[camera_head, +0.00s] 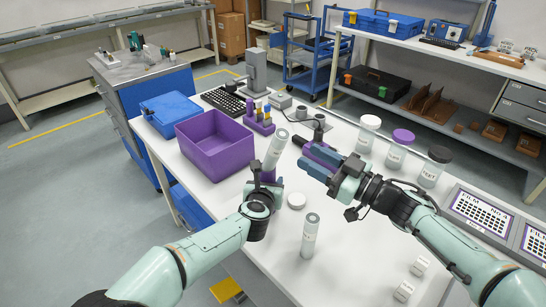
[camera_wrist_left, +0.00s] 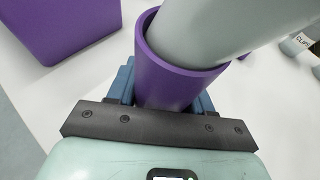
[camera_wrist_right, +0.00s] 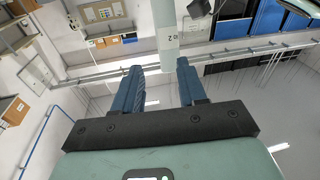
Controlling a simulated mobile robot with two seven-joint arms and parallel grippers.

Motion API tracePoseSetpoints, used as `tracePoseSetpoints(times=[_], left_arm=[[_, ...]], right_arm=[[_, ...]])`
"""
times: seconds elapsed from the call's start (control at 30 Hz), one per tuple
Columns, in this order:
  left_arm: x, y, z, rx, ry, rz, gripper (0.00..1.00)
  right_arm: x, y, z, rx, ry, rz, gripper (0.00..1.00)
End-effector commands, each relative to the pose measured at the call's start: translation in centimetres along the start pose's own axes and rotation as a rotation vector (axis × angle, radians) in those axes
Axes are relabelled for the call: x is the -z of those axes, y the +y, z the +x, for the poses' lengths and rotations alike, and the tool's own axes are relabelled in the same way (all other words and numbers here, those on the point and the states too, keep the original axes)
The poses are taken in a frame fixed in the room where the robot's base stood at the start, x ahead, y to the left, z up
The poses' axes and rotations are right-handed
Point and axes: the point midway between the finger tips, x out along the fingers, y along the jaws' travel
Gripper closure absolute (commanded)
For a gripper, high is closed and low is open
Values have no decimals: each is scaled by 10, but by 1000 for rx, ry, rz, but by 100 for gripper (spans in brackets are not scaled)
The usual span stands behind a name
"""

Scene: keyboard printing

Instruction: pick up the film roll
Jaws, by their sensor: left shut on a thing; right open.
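Two pale grey labelled cylinders look like film rolls; I cannot tell which one is meant. One cylinder (camera_head: 275,148) leans slightly, its lower end inside a purple cup; it also shows in the left wrist view (camera_wrist_left: 205,30). My left gripper (camera_head: 266,186) is shut on the purple cup (camera_wrist_left: 172,85). My right gripper (camera_head: 317,164) is open, to the right of that cylinder. In the right wrist view a pale cylinder (camera_wrist_right: 167,35) shows ahead, beyond and between the two fingertips, apart from them. The other cylinder (camera_head: 310,236) stands upright on the white table, near its front.
A purple bin (camera_head: 215,150) stands to the left of my left gripper. Behind are a purple rack (camera_head: 259,122) and a keyboard (camera_head: 224,102). A round white lid (camera_head: 296,200) lies between the arms.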

Motion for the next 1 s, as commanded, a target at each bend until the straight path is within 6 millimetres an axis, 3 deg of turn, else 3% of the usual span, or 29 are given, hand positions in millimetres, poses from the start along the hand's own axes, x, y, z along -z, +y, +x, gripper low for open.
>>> tracePoseSetpoints(times=[0.1, 0.23, 0.5, 0.77, 1.0], left_arm=[[0, 0, 0, 0, -1, 0, 80], [0, 0, 0, 0, -1, 0, 80], [0, 0, 0, -1, -1, 0, 80], [0, 0, 0, 0, -1, 0, 80], [0, 0, 0, 0, -1, 0, 80]], right_arm=[[-27, -6, -26, 8, -60, 13, 59], [-41, -11, -31, 17, -88, 21, 59], [-46, -13, 15, 20, -90, 22, 59], [-46, -13, 36, 17, -89, 21, 59], [-47, -14, 71, 18, -89, 21, 59]])
